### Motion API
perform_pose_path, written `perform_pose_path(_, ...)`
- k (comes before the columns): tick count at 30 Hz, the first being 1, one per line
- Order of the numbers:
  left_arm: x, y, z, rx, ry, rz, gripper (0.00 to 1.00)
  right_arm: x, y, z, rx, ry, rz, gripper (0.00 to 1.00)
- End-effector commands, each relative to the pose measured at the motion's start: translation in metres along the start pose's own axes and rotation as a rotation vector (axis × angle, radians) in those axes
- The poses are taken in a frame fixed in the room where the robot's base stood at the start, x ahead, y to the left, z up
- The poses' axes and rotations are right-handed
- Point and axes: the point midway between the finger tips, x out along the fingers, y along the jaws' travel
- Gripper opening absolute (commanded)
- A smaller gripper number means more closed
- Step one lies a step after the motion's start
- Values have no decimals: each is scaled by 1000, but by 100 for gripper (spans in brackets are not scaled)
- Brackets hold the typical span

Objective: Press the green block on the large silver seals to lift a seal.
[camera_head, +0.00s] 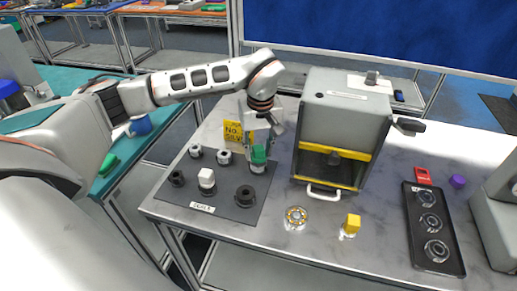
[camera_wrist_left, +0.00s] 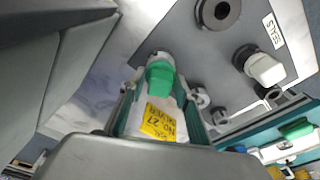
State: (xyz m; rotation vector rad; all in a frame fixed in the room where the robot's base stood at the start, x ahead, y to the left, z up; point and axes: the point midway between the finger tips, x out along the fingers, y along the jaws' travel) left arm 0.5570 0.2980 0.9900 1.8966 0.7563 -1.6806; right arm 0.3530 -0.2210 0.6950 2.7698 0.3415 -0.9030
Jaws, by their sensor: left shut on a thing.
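The green block (camera_head: 258,154) is held upright in my left gripper (camera_head: 261,146), which is shut on it at the back right of the dark seals mat (camera_head: 222,204). A larger silver seal (camera_head: 257,168) is directly under the block. In the left wrist view the green block (camera_wrist_left: 160,78) covers part of the silver seal (camera_wrist_left: 160,56), and they look to be touching. I cannot tell whether the seal is lifted off the mat. Two smaller silver seals (camera_head: 224,156) stand left of it on the mat. My right gripper is out of view.
Black seals (camera_head: 245,196) stand on the front of the mat; a white block (camera_head: 206,176) tops one. A yellow sign (camera_head: 238,132) stands behind. A grey press machine (camera_head: 341,116) is close on the right. A yellow block (camera_head: 353,222) and a black tray (camera_head: 450,260) lie farther right.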

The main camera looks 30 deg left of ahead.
Motion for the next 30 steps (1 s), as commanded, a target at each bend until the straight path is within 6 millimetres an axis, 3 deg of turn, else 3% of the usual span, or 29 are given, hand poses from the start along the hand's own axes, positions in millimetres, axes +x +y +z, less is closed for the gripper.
perform_pose_path(30,11,0,1,-1,-1,0,7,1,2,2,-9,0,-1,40)
